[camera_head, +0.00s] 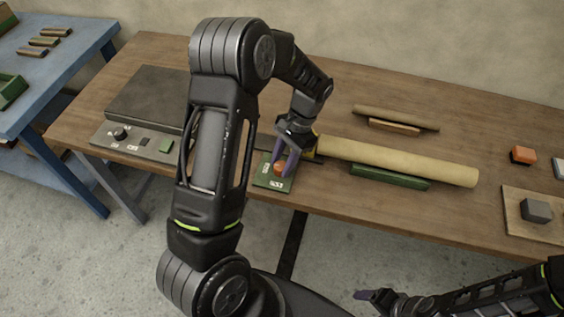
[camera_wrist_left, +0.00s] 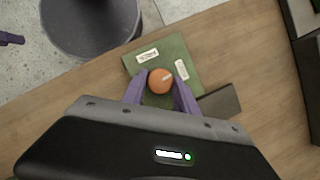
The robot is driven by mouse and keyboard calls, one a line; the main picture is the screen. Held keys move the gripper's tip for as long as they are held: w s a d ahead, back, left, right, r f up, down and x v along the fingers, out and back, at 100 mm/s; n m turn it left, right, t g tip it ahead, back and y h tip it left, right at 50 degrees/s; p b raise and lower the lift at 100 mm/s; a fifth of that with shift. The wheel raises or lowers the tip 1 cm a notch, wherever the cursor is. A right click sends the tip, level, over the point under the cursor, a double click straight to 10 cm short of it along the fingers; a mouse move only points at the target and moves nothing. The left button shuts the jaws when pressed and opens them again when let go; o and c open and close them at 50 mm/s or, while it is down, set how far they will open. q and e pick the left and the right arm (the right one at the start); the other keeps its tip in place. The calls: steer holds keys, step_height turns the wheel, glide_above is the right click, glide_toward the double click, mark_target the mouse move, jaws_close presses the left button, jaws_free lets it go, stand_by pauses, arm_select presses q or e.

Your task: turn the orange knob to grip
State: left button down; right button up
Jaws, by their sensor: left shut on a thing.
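The orange knob (camera_head: 280,169) sits on a green plate (camera_head: 262,183) near the front edge of the wooden table. Two pale labels lie on the plate; their words are too small to read. My left gripper (camera_head: 284,165) reaches down over the plate with its purple fingers on either side of the knob. In the left wrist view the round knob (camera_wrist_left: 160,81) lies between the fingertips, and the gripper is shut on it. The green plate (camera_wrist_left: 185,50) shows around it. My right gripper (camera_head: 372,296) is at the bottom, away from the table; its jaw opening is unclear.
A long tan roll (camera_head: 400,162) lies on a green support right of the plate. A smaller roll (camera_head: 395,117) lies behind it. A grey block (camera_head: 536,210) on a board and an orange block (camera_head: 523,155) are at the right. A dark panel device (camera_head: 150,95) stands left.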

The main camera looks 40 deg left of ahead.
arm_select(q)
steer(key=shift+m+y, duration=0.3)
steer(key=shift+m, duration=0.6)
steer(key=c, duration=1)
jaws_free()
steer(key=shift+o, duration=0.2)
steer(key=b+v, duration=0.1)
steer(key=v, duration=0.6)
steer(key=shift+r, duration=0.4)
steer(key=shift+d, duration=0.1)
